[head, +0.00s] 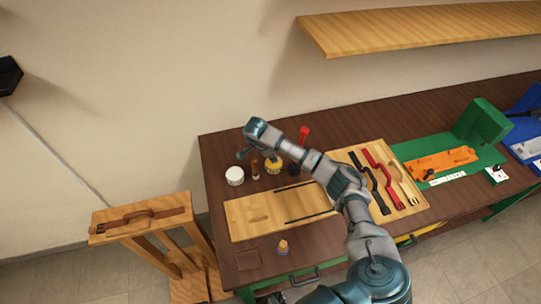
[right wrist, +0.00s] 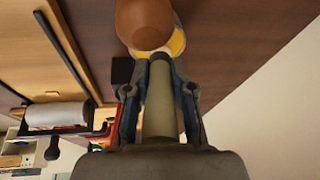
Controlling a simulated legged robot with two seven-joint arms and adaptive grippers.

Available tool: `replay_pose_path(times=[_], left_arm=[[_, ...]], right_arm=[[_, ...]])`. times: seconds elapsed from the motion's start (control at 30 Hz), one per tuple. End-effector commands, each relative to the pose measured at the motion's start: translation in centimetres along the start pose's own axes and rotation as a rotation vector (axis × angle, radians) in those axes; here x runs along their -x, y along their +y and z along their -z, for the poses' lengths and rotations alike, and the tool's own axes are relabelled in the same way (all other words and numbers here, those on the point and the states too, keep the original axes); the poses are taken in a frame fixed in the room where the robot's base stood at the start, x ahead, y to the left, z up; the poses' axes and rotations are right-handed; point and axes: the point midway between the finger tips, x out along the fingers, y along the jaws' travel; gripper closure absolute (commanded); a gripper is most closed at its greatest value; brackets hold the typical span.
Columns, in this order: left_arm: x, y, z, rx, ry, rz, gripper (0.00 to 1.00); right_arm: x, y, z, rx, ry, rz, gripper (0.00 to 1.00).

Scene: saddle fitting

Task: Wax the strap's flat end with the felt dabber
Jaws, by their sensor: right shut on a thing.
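My right gripper (head: 270,156) reaches over the back left of the bench, at the yellow tin (head: 273,166). In the right wrist view my right gripper (right wrist: 160,62) is shut on a pale grey-green rod (right wrist: 158,110), seemingly the dabber's handle. The rod's far end points at the yellow tin (right wrist: 177,43); its felt tip is hidden, and I cannot tell whether it touches the tin. A brown rounded top (right wrist: 143,22) partly covers the tin in that view. A black strap (head: 372,182) and a red strap (head: 383,178) lie on the right board. My left gripper is out of view.
A brown upright item (head: 255,169) and a white jar (head: 235,176) stand left of the tin. A red-headed tool (head: 304,133) stands behind. The light board (head: 258,214) bears two dark strips. A small corked bottle (head: 283,247) stands in front. A shelf (head: 420,27) overhangs the back right.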

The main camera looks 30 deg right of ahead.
Motion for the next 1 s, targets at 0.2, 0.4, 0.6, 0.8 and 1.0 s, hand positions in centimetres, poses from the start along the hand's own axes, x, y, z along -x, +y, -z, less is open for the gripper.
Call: replay_pose_path(times=[0.2, 0.4, 0.6, 0.8, 1.0], left_arm=[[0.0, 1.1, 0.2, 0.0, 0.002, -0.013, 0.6], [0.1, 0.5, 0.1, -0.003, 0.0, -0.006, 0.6], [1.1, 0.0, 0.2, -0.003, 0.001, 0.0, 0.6], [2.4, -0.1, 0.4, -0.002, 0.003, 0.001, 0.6], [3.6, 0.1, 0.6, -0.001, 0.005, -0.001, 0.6]], right_arm=[[0.0, 0.1, -0.2, 0.001, 0.004, -0.002, 1.0], [0.1, 0.0, -0.1, 0.001, 0.002, -0.001, 1.0], [1.4, -0.2, 0.5, 0.0, 0.001, 0.0, 1.0], [3.1, -0.4, 1.1, 0.0, 0.002, 0.0, 1.0], [4.8, -0.7, 1.7, -0.001, 0.002, 0.001, 1.0]])
